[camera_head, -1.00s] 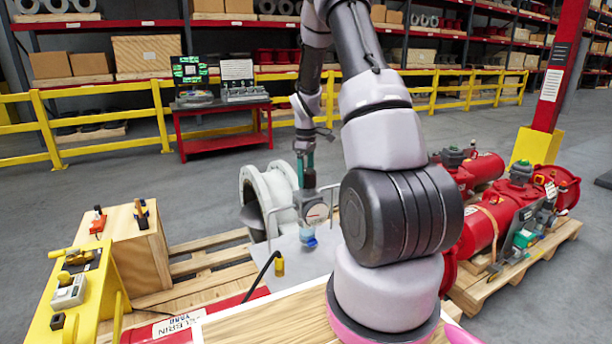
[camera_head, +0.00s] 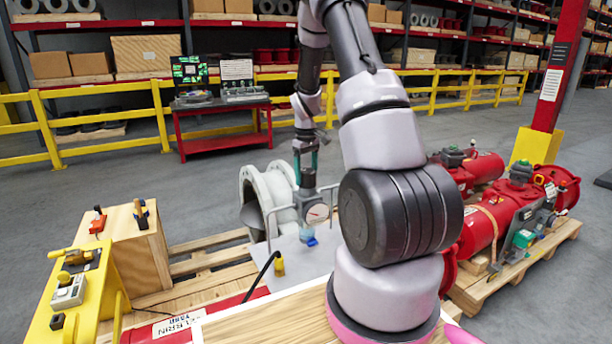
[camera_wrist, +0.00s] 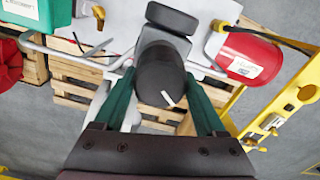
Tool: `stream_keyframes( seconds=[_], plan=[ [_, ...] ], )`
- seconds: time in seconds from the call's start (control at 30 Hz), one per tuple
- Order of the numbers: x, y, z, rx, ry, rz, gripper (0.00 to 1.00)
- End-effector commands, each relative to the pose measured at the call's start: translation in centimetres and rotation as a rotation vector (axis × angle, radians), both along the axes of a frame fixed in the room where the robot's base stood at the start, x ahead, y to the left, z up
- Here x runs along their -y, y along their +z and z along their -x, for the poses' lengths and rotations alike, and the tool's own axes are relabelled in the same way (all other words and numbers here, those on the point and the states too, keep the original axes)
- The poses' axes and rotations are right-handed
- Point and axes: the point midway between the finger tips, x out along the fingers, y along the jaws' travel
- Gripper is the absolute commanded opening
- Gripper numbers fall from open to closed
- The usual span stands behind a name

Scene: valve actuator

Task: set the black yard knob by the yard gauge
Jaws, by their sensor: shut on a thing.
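The black knob (camera_wrist: 158,76) is round, with a white line mark on its top that slants in the wrist view. My gripper (camera_wrist: 165,92) has its green fingers shut on the knob, one on each side. In the head view my gripper (camera_head: 306,178) points down at the fixture in front of the pale pipe flange, and the knob there is mostly hidden. The gauge (camera_head: 317,213) has a round white dial just below the gripper, facing the head camera. Its needle is too small to read surely.
A metal rail (camera_head: 268,228) runs beside the fixture on a pale plate. A yellow panel (camera_head: 62,300) and a wooden box (camera_head: 135,245) stand left. Red actuators (camera_head: 490,225) lie on a pallet right. A red cylinder (camera_wrist: 248,60) shows in the wrist view.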

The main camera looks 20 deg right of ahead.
Motion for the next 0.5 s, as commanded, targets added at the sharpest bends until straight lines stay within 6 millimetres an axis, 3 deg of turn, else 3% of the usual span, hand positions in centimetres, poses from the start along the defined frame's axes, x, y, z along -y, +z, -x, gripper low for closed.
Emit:
stream_keyframes(
  seconds=[0.5],
  plan=[
    [0.24,0.08,-0.07,0.002,-0.488,0.001,0.17]
  ],
)
